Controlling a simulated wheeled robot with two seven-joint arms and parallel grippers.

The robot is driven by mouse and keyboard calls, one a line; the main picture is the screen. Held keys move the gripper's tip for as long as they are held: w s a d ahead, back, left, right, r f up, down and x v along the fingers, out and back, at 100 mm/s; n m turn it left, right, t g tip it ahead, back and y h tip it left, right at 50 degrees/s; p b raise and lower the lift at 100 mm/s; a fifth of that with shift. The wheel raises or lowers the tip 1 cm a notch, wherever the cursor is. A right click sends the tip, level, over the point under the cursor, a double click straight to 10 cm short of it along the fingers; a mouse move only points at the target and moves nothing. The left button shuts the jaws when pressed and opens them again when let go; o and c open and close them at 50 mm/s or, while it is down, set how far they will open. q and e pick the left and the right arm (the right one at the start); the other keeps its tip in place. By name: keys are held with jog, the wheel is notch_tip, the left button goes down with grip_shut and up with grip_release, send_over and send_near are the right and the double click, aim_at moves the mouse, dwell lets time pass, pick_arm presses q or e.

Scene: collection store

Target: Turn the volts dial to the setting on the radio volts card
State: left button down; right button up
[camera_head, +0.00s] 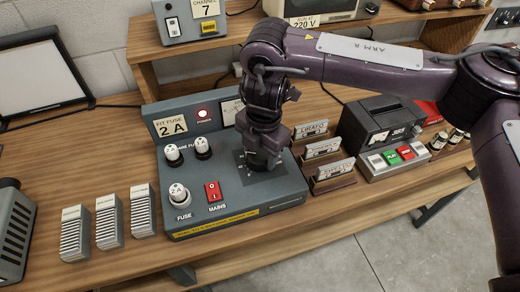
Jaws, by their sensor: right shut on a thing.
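A blue-grey power unit (238,190) stands on the wooden bench with a red mains switch (213,191), a fuse holder (179,195) and a lit red lamp. My right gripper (262,162) points down onto the dark dial plate at the unit's right side and is shut on the volts dial there. The gripper hides the dial, its pointer and most of its markings, so I cannot read its setting. The radio volts card (306,20) reads "RUN AT 220 V" and hangs on the radio (341,8) on the raised shelf. My left gripper is not in view.
Ribbed grey blocks (107,221) stand left of the unit. Cassettes in wooden holders (323,148) and a dark tape machine (381,122) with coloured keys stand to its right. A "FIT FUSE 2 A" card (172,126) and a "CHANNEL 7" card (206,8) also show.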

aim_at(260, 157)
jog(key=m, duration=0.1)
jog(key=m+p, duration=0.2)
jog(key=shift+r+m, duration=0.25)
jog(key=shift+m, duration=0.15)
jog(key=shift+a+f+m+p, duration=0.1)
jog(key=shift+m+p, duration=1.65)
jog(key=shift+m, duration=0.35)
jog(key=o, duration=1)
jog(key=shift+f, duration=0.1)
jog(key=shift+c, duration=0.2)
jog(key=r, duration=0.7)
jog(key=shift+s+r, duration=0.3)
jog(key=shift+r, duration=0.1)
jog(key=shift+s+f, duration=0.1)
